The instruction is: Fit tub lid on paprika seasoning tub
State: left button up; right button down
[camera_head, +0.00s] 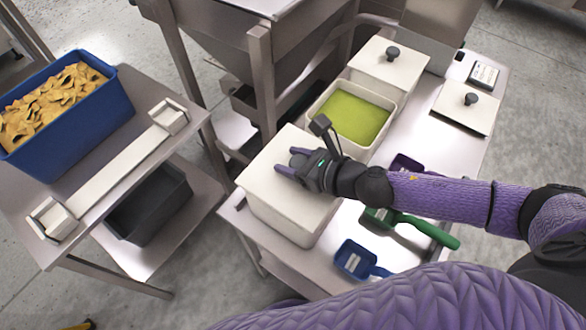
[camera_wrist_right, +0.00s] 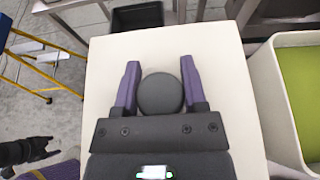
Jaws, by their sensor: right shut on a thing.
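My right gripper (camera_head: 291,163) is shut on the dark round knob (camera_wrist_right: 160,94) of a cream tub lid (camera_head: 268,183); the knob is between its fingers in the wrist view. The lid is over a cream tub (camera_head: 285,222) at the near left of the steel table and looks level with its rim. I cannot tell whether it is fully seated. The tub's contents are hidden, so I cannot confirm paprika. Part of my left arm and gripper (camera_wrist_right: 28,150) shows at the lower left of the wrist view; its jaw state is unclear.
An open tub of green seasoning (camera_head: 350,113) stands just behind, then a lidded tub (camera_head: 388,72). A loose lid (camera_head: 465,112) lies at right. Green (camera_head: 415,225) and blue (camera_head: 357,260) scoops lie near my right arm. A blue crate (camera_head: 105,110) stands on the left table.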

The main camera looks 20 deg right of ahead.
jog(key=shift+f, duration=0.9)
jog(key=shift+r, duration=0.25)
pick_arm(q)
jog(key=shift+a+f, duration=0.2)
jog(key=shift+f, duration=0.3)
pick_arm(e)
jog(key=shift+f, duration=0.1)
jog(key=shift+c, duration=0.7)
grip_release()
pick_arm(q)
jog(key=shift+d, duration=0.1)
pick_arm(e)
jog(key=shift+r, duration=0.25)
jog(key=b+v, duration=0.1)
jog(key=v, duration=0.9)
jog(key=shift+s+f, duration=0.1)
pick_arm(q)
jog(key=shift+f, duration=0.45)
pick_arm(e)
jog(key=shift+v, duration=0.9)
